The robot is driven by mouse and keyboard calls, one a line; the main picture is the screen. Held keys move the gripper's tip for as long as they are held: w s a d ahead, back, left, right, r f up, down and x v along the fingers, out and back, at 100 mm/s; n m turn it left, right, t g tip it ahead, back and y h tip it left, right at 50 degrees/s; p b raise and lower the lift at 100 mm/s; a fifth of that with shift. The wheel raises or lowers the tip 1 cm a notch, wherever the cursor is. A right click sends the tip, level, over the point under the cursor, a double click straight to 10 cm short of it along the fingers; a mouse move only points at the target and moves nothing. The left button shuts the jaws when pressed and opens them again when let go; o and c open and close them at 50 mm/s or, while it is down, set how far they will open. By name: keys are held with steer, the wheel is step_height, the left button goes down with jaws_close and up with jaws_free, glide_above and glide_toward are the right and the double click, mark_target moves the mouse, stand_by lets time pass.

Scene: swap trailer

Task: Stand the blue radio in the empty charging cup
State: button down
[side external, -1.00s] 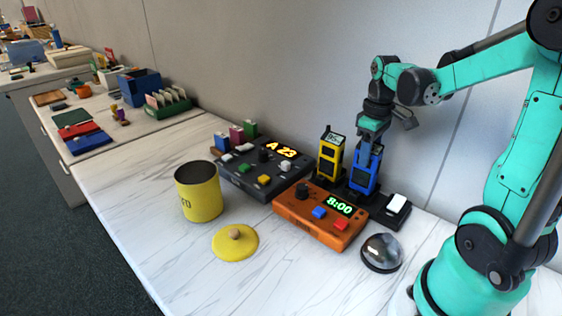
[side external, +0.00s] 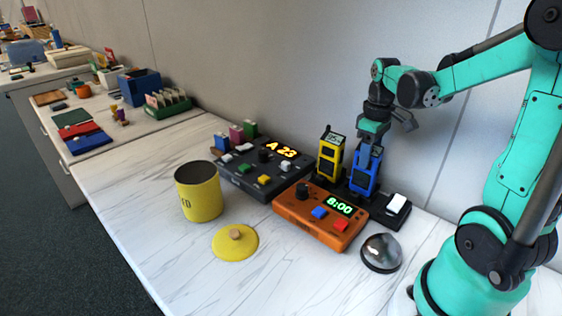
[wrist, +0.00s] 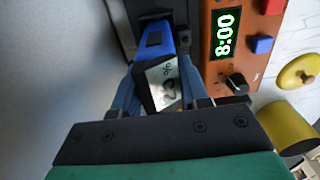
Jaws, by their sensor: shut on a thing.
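The blue radio (side external: 364,174) stands close to upright at the black charging base (side external: 386,211), right of the yellow radio (side external: 331,158). My gripper (side external: 369,146) is shut on the blue radio's upper part from above. In the wrist view, the blue radio (wrist: 155,42) shows its pale screen between my gripper's fingers (wrist: 158,92). The radio's lower end is down at the base. The charging cup around it is mostly hidden, so I cannot tell how deep it sits.
The orange clock box (side external: 318,216) lies directly in front of the base. A white piece (side external: 396,203) sits at the base's right end. A glass dome (side external: 381,252), yellow canister (side external: 199,192), its lid (side external: 235,242) and a dark control box (side external: 262,170) stand nearby. The front-left tabletop is clear.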

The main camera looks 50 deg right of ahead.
steer(key=shift+f, duration=0.4)
steer(key=c, duration=0.7)
jaws_free()
steer(key=shift+r, duration=5.5)
steer(key=w+a+f+t, duration=0.1)
steer(key=a+f+t, duration=0.1)
steer(key=a, duration=0.4)
steer(key=w+a+f+t, duration=0.1)
steer(key=a+f+t, duration=0.1)
steer(key=a, duration=0.4)
steer(key=w+a+f+t, duration=0.1)
steer(key=a+f+t, duration=0.1)
steer(key=a, duration=0.4)
steer(key=shift+f+t, duration=0.15)
steer(key=shift+t, duration=0.45)
